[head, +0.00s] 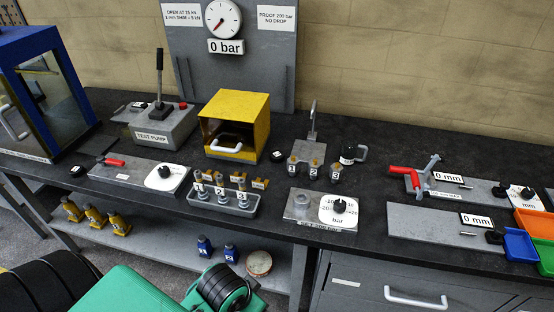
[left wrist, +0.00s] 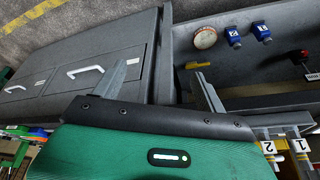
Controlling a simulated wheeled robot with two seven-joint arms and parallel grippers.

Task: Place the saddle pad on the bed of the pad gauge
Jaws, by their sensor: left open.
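Two grey plates with "0 mm" displays are at the right of the bench in the head view: a front plate (head: 425,217) with a bare surface, and a rear plate (head: 455,199) with a red-handled clamp (head: 404,178). I cannot tell for sure which is the pad gauge. I cannot single out the saddle pad; small black pieces lie at the bench's left (head: 77,171) and middle (head: 277,156). My left gripper (left wrist: 162,70) is open and empty in the left wrist view, its fingers apart above the bench's front side. My right gripper is not in view.
A grey tray (head: 224,208) holds numbered pieces near the bench's front edge. A yellow box (head: 236,115), test pump (head: 155,128) and dial plate (head: 318,210) stand on the bench. Blue bottles (left wrist: 261,31) and a round tin (left wrist: 205,37) are on the lower shelf. Orange, green and blue bins are at far right.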

